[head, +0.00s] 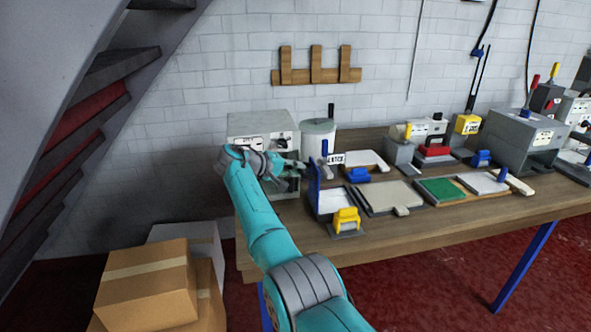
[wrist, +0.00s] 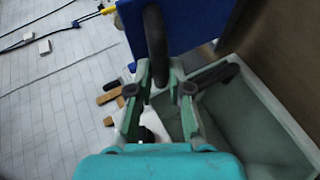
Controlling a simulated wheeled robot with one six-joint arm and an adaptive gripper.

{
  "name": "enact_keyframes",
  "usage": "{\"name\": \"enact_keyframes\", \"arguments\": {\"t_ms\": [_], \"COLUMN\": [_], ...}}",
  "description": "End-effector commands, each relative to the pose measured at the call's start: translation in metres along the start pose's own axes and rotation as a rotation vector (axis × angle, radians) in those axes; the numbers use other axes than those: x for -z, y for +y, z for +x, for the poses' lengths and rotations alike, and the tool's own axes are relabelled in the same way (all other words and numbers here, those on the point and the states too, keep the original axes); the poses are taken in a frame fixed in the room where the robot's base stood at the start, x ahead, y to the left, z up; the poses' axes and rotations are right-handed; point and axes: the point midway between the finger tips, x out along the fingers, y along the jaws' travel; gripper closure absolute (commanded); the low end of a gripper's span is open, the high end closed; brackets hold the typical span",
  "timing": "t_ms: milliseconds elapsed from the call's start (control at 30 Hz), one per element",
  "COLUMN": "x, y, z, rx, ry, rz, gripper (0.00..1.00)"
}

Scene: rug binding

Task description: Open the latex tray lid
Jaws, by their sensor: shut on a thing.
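The latex tray (head: 334,204) stands at the left part of the workbench, with a pale interior open to view. Its blue lid (head: 314,188) stands about upright along the tray's left side. In the wrist view the lid (wrist: 200,22) is a flat blue panel with a dark rounded handle (wrist: 154,40). My gripper (head: 300,165) reaches in from the left, beside the lid. In the wrist view my gripper's fingers (wrist: 162,85) are shut on the handle. A pale-rimmed tray (wrist: 285,112) with a grey-green inside lies below and to the right.
A yellow block piece (head: 346,219) stands just in front of the tray. A grey cabinet (head: 262,126) and white canister (head: 318,136) stand behind my gripper. Flat boards, including a green one (head: 442,190), lie to the right. Cardboard boxes (head: 145,283) stand on the floor at left.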

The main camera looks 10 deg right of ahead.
Motion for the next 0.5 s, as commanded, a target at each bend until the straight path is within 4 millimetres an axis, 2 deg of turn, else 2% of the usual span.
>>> {"name": "enact_keyframes", "arguments": {"t_ms": [33,167,200,267,500], "x": [-0.0048,-0.0053,-0.0054,-0.0053,-0.0033], "y": [-0.0100,-0.0105,-0.0105,-0.0101,-0.0060], "z": [0.0054,0.0059,0.0060,0.0059,0.0035], "rx": [0.009,0.010,0.010,0.009,0.006], "ry": [-0.010,-0.011,-0.012,-0.012,-0.007], "rz": [-0.012,-0.013,-0.013,-0.013,-0.008], "gripper": [1.00,1.00,0.72,0.57,0.57]}}
